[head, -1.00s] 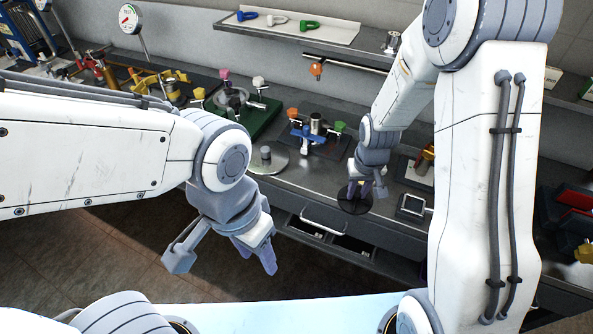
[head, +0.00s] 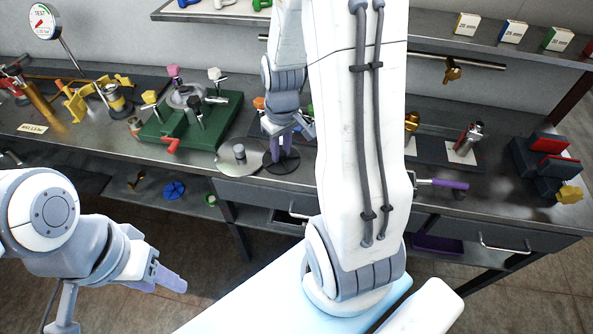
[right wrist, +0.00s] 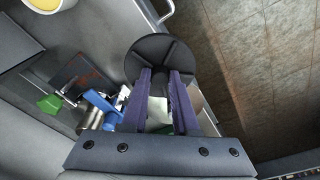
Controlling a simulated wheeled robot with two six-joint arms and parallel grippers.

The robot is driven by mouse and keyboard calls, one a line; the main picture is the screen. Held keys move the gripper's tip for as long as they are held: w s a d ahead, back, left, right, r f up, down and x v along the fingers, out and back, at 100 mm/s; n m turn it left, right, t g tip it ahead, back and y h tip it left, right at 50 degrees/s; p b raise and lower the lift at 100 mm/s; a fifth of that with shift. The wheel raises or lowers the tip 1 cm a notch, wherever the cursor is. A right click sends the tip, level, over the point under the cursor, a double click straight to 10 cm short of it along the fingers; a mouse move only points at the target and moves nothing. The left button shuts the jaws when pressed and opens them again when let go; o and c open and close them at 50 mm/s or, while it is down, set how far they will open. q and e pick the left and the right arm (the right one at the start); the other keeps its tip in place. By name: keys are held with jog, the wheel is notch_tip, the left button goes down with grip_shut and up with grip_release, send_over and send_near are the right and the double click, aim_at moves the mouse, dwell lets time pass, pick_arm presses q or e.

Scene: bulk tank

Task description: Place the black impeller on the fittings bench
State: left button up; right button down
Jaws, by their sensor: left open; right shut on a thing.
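The black impeller (head: 283,166) is a dark round disc with a hub at the front edge of the long grey bench (head: 75,140). My right gripper (head: 281,147) is above it, pointing down, shut on its hub. In the right wrist view the impeller (right wrist: 155,45) shows its ribbed disc beyond the two purple fingers of the gripper (right wrist: 161,78). I cannot tell whether the disc touches the bench. My left gripper (head: 160,278) is open and empty, low at the left, away from the bench. Which part is the fittings bench is not marked.
A silver disc with a knob (head: 240,158) lies just left of the impeller. A green fixture (head: 190,120) stands further left. A purple-handled tool (head: 442,183) and a red-and-black block (head: 548,155) are to the right. A blue handwheel (head: 174,190) lies on the lower shelf.

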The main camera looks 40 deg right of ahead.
jog(key=s+d+r+b, duration=0.25)
jog(key=s+d, duration=0.35)
jog(key=s, duration=0.6)
jog(key=shift+n, duration=0.5)
jog(key=w+f, duration=0.2)
jog(key=w, duration=0.1)
jog(key=w+f+p, duration=0.1)
jog(key=w+f, duration=0.1)
jog(key=w, duration=0.2)
jog(key=w+f, duration=0.2)
jog(key=w, duration=0.2)
jog(key=shift+w+d+f, duration=0.15)
jog(key=shift+w+d, duration=0.05)
jog(key=shift+d, duration=0.15)
jog(key=shift+f, duration=2)
pick_arm(q)
jog(key=shift+a+f, duration=0.15)
jog(key=shift+f, duration=0.8)
pick_arm(e)
jog(key=shift+f, duration=0.15)
jog(key=c, duration=0.7)
grip_release()
pick_arm(q)
jog(key=shift+f, duration=0.15)
